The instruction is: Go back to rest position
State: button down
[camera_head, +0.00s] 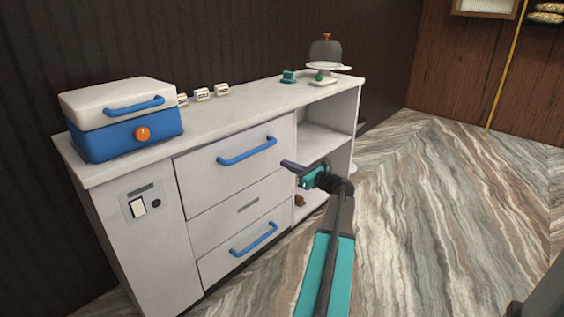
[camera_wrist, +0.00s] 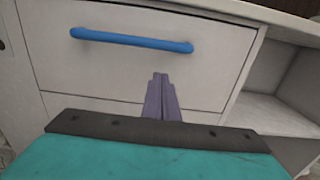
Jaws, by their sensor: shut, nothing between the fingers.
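My gripper (camera_head: 290,165) is shut and empty, with its purple fingers pressed together. In the head view it hangs in front of the white counter (camera_head: 240,115), near the edge between the drawers and the open shelf. In the wrist view the closed fingers (camera_wrist: 162,100) point towards the drawer fronts, below the blue handle (camera_wrist: 132,40) of the upper drawer. The fingers look apart from the handle. My arm reaches up from the bottom of the head view.
A blue and white box (camera_head: 125,135) with an orange knob stands on the counter's left. The floor (camera_head: 430,200) to the right is clear.

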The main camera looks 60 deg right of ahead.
jog(key=shift+s, duration=0.2)
dwell(0.4)
jog(key=w+a+f+n+g+y+p, duration=0.2)
jog(key=w+a+f+n+p, duration=0.15)
jog(key=a+f, duration=0.45)
jog(key=w+a+f+n+g+y+p, duration=0.25)
jog(key=w+a+f+n, duration=0.2)
jog(key=a, duration=0.85)
jog(key=w+a+f+n+g+y+p, duration=0.25)
jog(key=w+a+f, duration=0.3)
jog(key=a, duration=0.45)
jog(key=s+a+f+n+g+y+p, duration=0.2)
jog(key=a+f+n+g, duration=0.35)
jog(key=a, duration=0.85)
jog(key=s+a+f+n+g+p, duration=0.35)
jog(key=s+a+n, duration=0.2)
jog(key=a, duration=0.35)
jog(key=s+a+f+n+g+p, duration=0.2)
jog(key=s+a+f+n, duration=0.2)
jog(key=s+a, duration=0.35)
jog(key=s+a+n+g+h+p, duration=0.2)
jog(key=s+n, duration=0.4)
jog(key=s, duration=0.3)
jog(key=s+a+n+g+h+p, duration=0.3)
jog(key=s+n, duration=0.3)
jog(key=s, duration=0.3)
jog(key=shift+s+a+f+h+p, duration=0.15)
jog(key=shift+s+a+h+p, duration=0.25)
jog(key=shift+a+h+p, duration=0.4)
